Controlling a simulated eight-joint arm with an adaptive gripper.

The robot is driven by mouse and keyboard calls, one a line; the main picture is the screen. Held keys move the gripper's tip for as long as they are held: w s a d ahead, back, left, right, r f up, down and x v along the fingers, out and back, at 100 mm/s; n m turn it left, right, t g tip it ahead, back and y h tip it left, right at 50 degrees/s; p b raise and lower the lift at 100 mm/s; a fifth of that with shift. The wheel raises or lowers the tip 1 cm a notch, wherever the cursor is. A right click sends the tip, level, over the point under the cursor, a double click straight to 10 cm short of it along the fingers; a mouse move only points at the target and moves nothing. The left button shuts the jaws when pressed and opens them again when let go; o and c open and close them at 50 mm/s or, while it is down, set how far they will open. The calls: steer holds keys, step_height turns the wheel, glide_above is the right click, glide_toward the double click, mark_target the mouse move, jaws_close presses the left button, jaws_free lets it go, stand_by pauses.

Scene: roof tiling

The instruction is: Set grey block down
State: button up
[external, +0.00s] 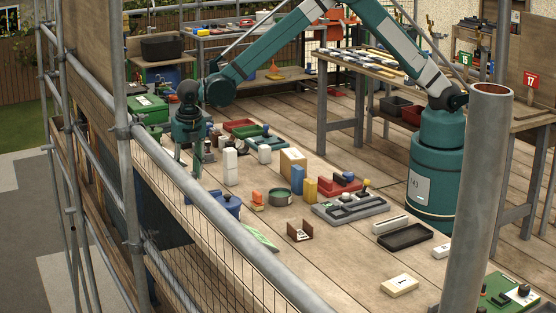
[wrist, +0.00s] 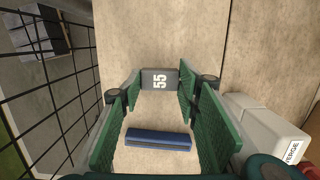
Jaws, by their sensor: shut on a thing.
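The grey block (wrist: 159,79), marked 55, sits between the far ends of my gripper's green fingers in the wrist view. My gripper (wrist: 160,92) is shut on it. In the external view my gripper (external: 187,172) points down over the left edge of the plank deck, beside the mesh guard. The block cannot be made out there. From the wrist view I cannot tell whether the block touches the deck. A blue bar (wrist: 157,140) shows between the fingers, nearer the camera.
A white block labelled VERGE (wrist: 268,130) stands close to the right of my gripper in the wrist view. Black mesh (wrist: 50,100) runs along the left.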

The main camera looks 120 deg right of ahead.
steer(key=shift+f, duration=1.1)
steer(key=shift+f, duration=0.2)
steer(key=o, duration=0.9)
steer(key=shift+r, duration=0.15)
step_height(320, 180, up, 12)
steer(key=a, duration=0.1)
steer(key=shift+a+p, duration=0.4)
steer(key=shift+p, duration=0.05)
steer(key=shift+r, duration=0.1)
